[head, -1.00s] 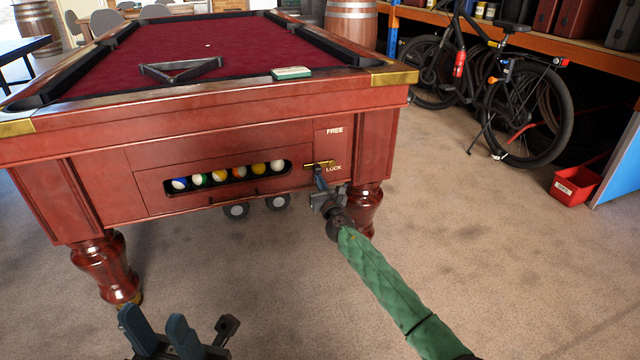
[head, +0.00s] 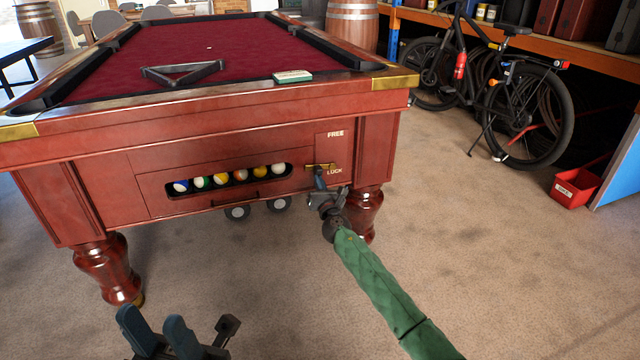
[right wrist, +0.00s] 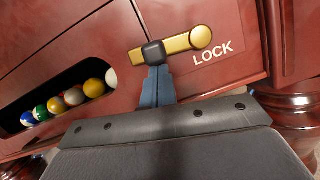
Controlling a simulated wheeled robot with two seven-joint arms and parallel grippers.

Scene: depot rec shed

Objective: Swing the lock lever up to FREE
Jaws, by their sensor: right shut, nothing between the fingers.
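The brass lock lever (head: 322,165) lies roughly level on the front of the red wooden pool table, beside the LOCK label (head: 334,171) and below the FREE label (head: 335,134). In the right wrist view the lever (right wrist: 182,43) has its round boss at the right end, near LOCK. My right gripper (head: 318,172) is shut and empty, its fingertips at the lever. In the right wrist view the fingers (right wrist: 156,82) rise to a dark block overlapping the bar's left part; I cannot tell how firmly they touch. My left gripper (head: 152,328) is open and empty, low at the left.
The ball slot (head: 230,180) with several balls is left of the lever. A table leg (head: 363,212) stands just behind my right wrist. A black triangle rack (head: 182,72) lies on the cloth. A bicycle (head: 500,95) and red bin (head: 577,187) are at the right; floor between is clear.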

